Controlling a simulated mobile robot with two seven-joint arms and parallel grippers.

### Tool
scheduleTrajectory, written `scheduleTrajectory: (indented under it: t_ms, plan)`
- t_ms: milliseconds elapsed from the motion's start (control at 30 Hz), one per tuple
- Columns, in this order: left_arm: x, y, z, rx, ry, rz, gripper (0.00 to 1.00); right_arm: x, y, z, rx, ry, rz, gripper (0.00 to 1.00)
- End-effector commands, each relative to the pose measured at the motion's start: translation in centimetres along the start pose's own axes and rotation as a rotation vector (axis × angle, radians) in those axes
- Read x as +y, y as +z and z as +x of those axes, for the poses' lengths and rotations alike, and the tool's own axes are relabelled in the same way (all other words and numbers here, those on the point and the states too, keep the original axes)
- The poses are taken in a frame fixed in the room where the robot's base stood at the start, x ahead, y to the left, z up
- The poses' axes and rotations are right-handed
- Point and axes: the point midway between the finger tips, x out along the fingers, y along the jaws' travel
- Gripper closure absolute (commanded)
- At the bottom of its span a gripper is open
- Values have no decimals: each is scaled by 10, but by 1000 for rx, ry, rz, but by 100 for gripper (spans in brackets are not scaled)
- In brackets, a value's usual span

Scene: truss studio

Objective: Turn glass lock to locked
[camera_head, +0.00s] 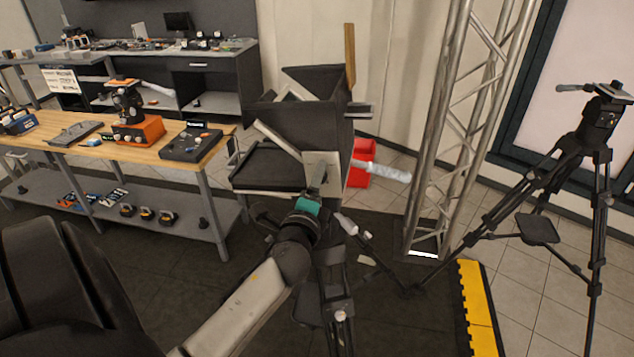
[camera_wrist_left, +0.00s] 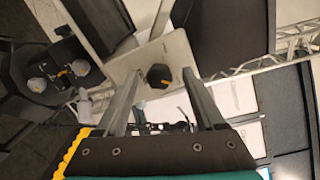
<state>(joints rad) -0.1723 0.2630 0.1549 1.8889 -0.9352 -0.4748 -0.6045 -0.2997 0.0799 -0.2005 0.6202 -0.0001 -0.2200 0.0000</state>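The glass lock looks to be the black knob (camera_wrist_left: 159,77) with a small yellow mark, on a pale plate (camera_wrist_left: 178,50) in the left wrist view. My left gripper (camera_wrist_left: 162,75) is open, with one finger on each side of the knob and a gap showing on both sides. I cannot tell how deep the fingers reach around it. In the head view my left gripper (camera_head: 318,180) is in front of the pale plate on the side of a black hooded rig (camera_head: 297,122) on a tripod; the knob is hidden there. My right gripper is not in view.
A truss tower (camera_head: 440,130) stands right of the rig, and another tripod (camera_head: 592,150) stands at far right. A workbench (camera_head: 90,150) with tools is at left. A red box (camera_head: 362,178) lies behind the rig. A yellow-edged mat (camera_head: 478,310) is on the floor.

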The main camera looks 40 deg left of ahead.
Motion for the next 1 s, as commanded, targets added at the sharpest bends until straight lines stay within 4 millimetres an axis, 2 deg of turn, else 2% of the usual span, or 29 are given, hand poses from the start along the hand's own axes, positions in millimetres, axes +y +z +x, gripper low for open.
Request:
scheduleTrajectory:
  t_ms: [233,367,567,1000]
  plan:
    - [1,0,-1,0,2,-1,30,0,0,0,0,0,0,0]
    - [2,0,-9,1,2,-1,30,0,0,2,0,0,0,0]
    - [3,-1,-39,1,3,-2,30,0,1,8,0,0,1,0]
    - [4,-1,-119,0,4,-2,30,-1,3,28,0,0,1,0]
